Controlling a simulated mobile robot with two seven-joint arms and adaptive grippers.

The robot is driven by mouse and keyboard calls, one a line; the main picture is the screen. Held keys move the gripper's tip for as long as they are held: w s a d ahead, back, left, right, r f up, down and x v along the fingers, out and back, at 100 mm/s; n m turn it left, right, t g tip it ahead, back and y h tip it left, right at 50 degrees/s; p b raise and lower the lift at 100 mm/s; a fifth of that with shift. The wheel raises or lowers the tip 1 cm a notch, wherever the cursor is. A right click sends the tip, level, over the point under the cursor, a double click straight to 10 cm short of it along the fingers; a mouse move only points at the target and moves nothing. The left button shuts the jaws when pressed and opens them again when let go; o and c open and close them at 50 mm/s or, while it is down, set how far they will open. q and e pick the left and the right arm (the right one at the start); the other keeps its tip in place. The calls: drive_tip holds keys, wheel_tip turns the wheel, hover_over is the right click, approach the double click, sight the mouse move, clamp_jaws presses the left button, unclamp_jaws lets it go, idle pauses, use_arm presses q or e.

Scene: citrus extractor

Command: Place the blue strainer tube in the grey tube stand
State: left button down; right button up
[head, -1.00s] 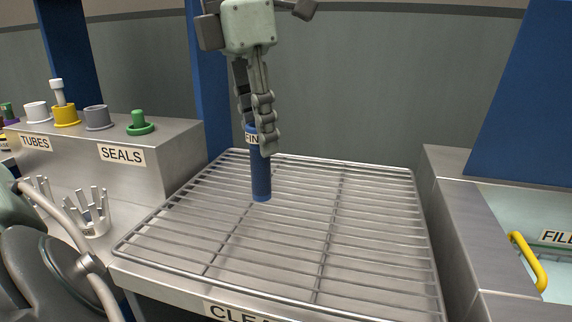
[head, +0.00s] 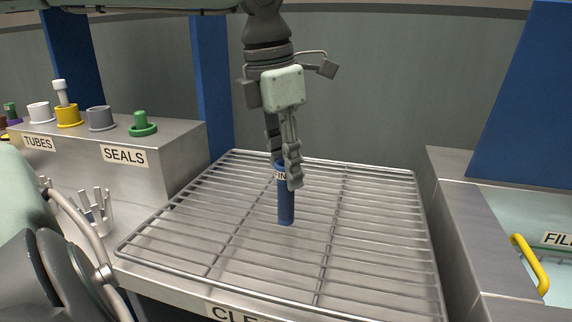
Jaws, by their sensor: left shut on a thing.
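My left gripper (head: 285,175) is shut on the upper end of the blue strainer tube (head: 286,207). The tube hangs upright over the wire rack, its label partly covered by the fingers. I cannot tell whether its lower end touches the rack. The grey tube stand (head: 101,118) is on the raised metal ledge at the left, well away from the gripper. It looks empty. My right gripper is not in view.
The wire rack (head: 340,264) is otherwise bare. On the ledge (head: 80,165), a white stand (head: 40,112), a yellow stand with a white tube (head: 68,116) and a green piece (head: 142,124) flank the grey stand. A pronged white holder (head: 98,215) stands below. A blue post (head: 211,90) rises behind.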

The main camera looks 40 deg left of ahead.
use_arm(q)
drive_tip(key=shift+f, duration=0.15)
drive_tip(key=c, duration=1.2)
unclamp_jaws()
